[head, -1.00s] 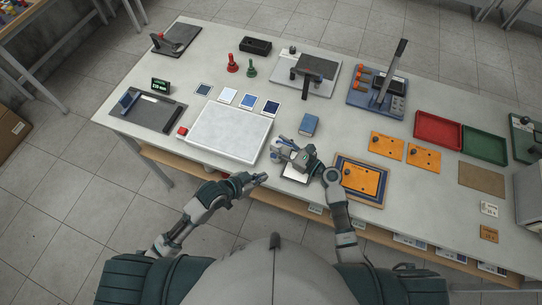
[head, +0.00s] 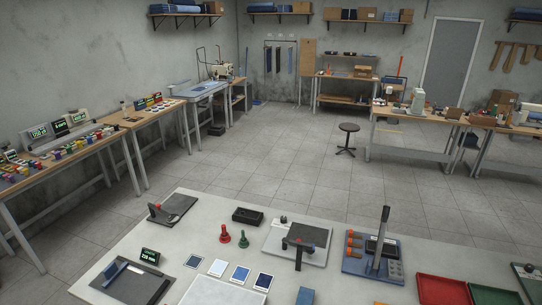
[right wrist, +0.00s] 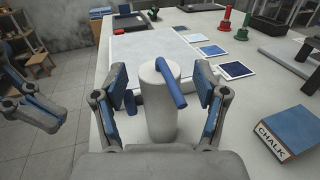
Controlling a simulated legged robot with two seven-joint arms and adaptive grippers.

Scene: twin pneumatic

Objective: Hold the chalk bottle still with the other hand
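In the right wrist view a white upright cylindrical bottle (right wrist: 160,115) with a slanted blue spout on top stands between the fingers of my right gripper (right wrist: 168,100). A gap shows between the bottle and the right-hand finger, so the gripper looks open around it. I take it to be the chalk bottle. The head view shows neither gripper nor the bottle.
A blue box marked CHALK (right wrist: 284,134) lies right of the bottle; its top shows in the head view (head: 305,296). A pale flat pad (right wrist: 150,54) lies beyond the bottle, with sample cards (right wrist: 236,70) beside it. Red (head: 225,235) and green (head: 243,239) stamp-like pieces stand farther back.

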